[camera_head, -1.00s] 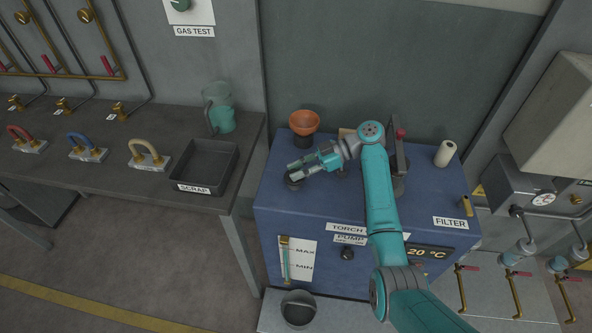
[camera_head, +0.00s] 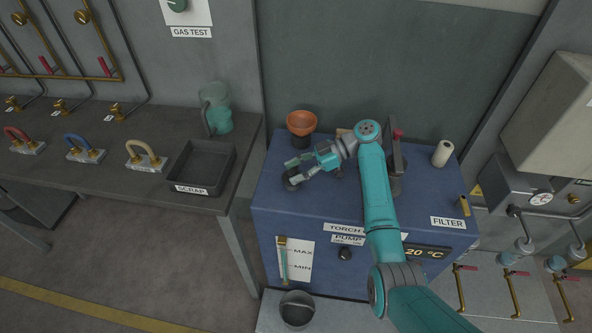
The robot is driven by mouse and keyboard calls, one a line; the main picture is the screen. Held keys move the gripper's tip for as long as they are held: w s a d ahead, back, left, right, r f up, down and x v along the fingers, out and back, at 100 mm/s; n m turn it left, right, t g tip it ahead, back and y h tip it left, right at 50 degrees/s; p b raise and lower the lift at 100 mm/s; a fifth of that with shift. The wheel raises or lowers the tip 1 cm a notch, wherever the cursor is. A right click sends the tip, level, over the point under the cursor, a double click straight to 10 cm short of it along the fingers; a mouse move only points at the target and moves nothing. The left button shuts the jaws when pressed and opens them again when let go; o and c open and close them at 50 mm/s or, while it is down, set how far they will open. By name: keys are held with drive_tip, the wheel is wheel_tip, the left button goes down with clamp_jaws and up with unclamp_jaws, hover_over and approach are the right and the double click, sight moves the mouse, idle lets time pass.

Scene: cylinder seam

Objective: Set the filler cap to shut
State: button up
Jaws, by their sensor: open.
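The filler cap (camera_head: 292,180) is a small dark round piece on the left part of the blue cabinet's top. My gripper (camera_head: 299,170) is open, its two fingers spread and pointing left at the cap. The fingertips are at or just above the cap; I cannot tell whether they touch it. The lower finger partly covers the cap, and its exact setting is too small to read.
An orange funnel (camera_head: 301,122) stands behind my gripper on the blue cabinet (camera_head: 290,214). A white filter roll (camera_head: 442,153) stands at the right.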

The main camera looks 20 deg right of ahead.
wheel_tip(320, 180, up, 10)
idle(0.5)
idle(0.4)
